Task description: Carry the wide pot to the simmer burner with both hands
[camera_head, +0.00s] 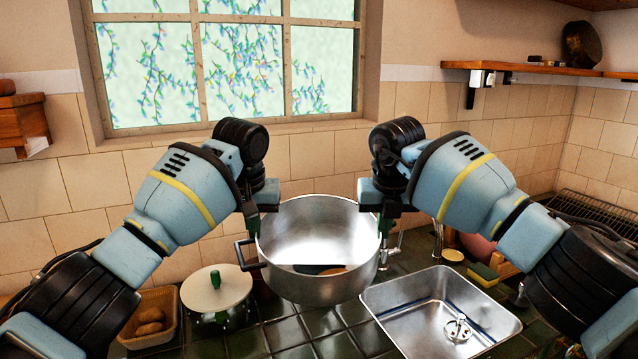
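The wide pot (312,283) is a silver metal pot with dark side handles, upright in the middle of the view. My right gripper (383,224) points down at the right rim, where the right handle is mostly hidden. I cannot tell whether the fingers are closed on the handles, or whether the pot's base touches the counter. I cannot make out the simmer burner.
A steel sink (410,317) lies right of the pot. A cream round lid with a green knob (216,289) and a basket of brown items (150,318) stand to the left. A sponge (482,275) lies beyond the sink. Green tiled counter (287,333) shows in front of the pot.

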